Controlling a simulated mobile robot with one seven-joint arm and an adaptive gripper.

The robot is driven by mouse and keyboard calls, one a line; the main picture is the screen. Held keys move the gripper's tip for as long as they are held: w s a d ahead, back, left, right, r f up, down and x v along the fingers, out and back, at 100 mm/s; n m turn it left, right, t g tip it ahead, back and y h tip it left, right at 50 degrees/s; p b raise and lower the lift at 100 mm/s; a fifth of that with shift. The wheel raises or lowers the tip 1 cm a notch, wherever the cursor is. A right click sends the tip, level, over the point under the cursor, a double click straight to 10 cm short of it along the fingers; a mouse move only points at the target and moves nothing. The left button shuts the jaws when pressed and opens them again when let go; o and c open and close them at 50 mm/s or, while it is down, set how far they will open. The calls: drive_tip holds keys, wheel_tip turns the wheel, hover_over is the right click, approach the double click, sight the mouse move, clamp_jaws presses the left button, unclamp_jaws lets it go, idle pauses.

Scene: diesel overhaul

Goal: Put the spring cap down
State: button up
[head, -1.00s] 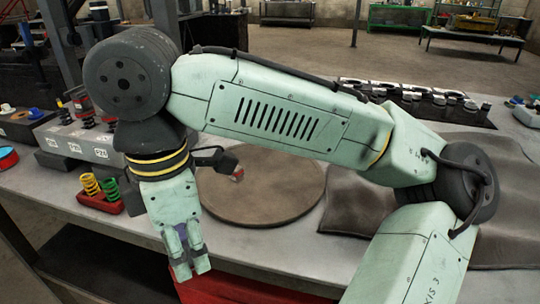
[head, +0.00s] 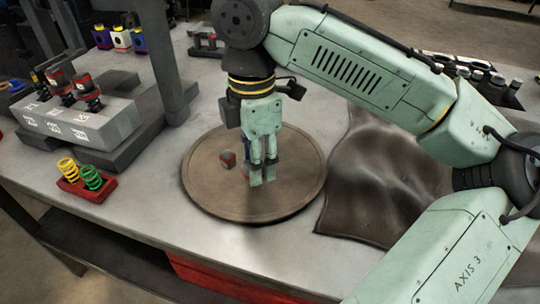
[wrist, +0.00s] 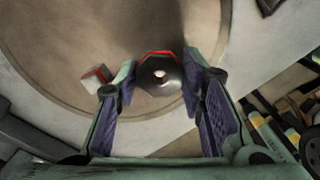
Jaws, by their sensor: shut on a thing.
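My gripper (head: 263,178) points down over the round brown plate (head: 205,198) on the bench. In the wrist view my gripper (wrist: 160,80) is shut on the spring cap (wrist: 160,73), a dark round piece with a pale centre hole and a red edge. In the head view the fingers mostly hide the cap. Whether it touches the plate I cannot tell. A small grey and red piece (head: 227,158) lies on the plate just left of the gripper; it also shows in the wrist view (wrist: 95,78).
A red holder (head: 92,189) with a yellow and a green spring stands left of the plate. Behind it is a grey block (head: 95,125) with several red-topped parts. A dark cloth (head: 375,190) lies right of the plate. The plate's front is clear.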

drive_tip(key=w+d, duration=0.2)
drive_tip(key=w, duration=0.1)
drive_tip(key=shift+d+f+p, duration=0.1)
drive_tip(key=shift+d+p, duration=0.15)
drive_tip(key=shift+p, duration=0.05)
drive_tip(key=shift+f+p, duration=0.3)
drive_tip(key=shift+f, duration=1.55)
drive_tip(key=shift+f, duration=0.2)
drive_tip(key=o, duration=1.1)
drive_tip(key=shift+o, duration=0.2)
drive_tip(key=shift+r, duration=0.1)
wheel_tip(320, 180, up, 12)
drive_tip(key=shift+r+b, duration=0.15)
drive_tip(key=shift+b, duration=0.25)
